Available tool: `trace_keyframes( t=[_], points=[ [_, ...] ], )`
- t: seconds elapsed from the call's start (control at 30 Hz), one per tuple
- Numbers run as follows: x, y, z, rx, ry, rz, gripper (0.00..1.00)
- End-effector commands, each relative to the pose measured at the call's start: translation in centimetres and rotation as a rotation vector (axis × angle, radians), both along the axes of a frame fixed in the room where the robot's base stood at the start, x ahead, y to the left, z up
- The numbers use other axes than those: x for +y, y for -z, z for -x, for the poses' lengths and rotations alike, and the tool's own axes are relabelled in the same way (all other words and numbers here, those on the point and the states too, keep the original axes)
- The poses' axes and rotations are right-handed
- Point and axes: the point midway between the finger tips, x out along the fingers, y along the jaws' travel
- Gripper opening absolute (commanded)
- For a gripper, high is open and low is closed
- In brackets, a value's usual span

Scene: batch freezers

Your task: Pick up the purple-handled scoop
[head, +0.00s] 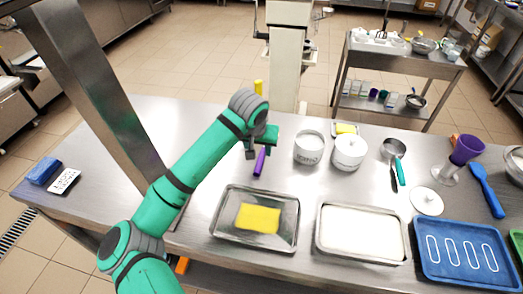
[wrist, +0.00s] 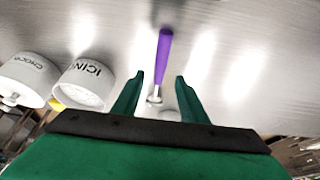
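The purple-handled scoop lies on the steel counter; its purple handle (head: 260,162) shows just below my gripper (head: 262,143) in the head view. In the wrist view the handle (wrist: 163,60) points away from me, running beyond the fingertips. Its metal end (wrist: 155,98) lies between the fingers, and part of it is hard to make out. My gripper (wrist: 159,76) is open, with one green finger on each side of the scoop and visible gaps to both. Nothing is held. In the head view my gripper hides the scoop's far end.
The icing pot (head: 308,149) and lidded white pot (head: 349,153) stand right of the scoop. Nearer are a metal tray (head: 223,226) with a yellow block and a white-filled tray (head: 360,262). A teal-handled scoop (head: 401,174) lies farther right. The counter left of my arm is mostly clear.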

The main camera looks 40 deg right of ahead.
Motion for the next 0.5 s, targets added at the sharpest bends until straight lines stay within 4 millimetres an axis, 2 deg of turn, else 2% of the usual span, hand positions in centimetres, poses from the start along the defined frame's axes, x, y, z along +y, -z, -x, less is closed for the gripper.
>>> trace_keyframes(
  t=[0.27, 0.5],
  points=[
    [-0.4, 1.9, -0.5, 0.001, 0.0, -0.002, 0.39],
    [-1.3, 5.0, -1.2, 0.001, 0.002, -0.002, 0.39]
  ],
)
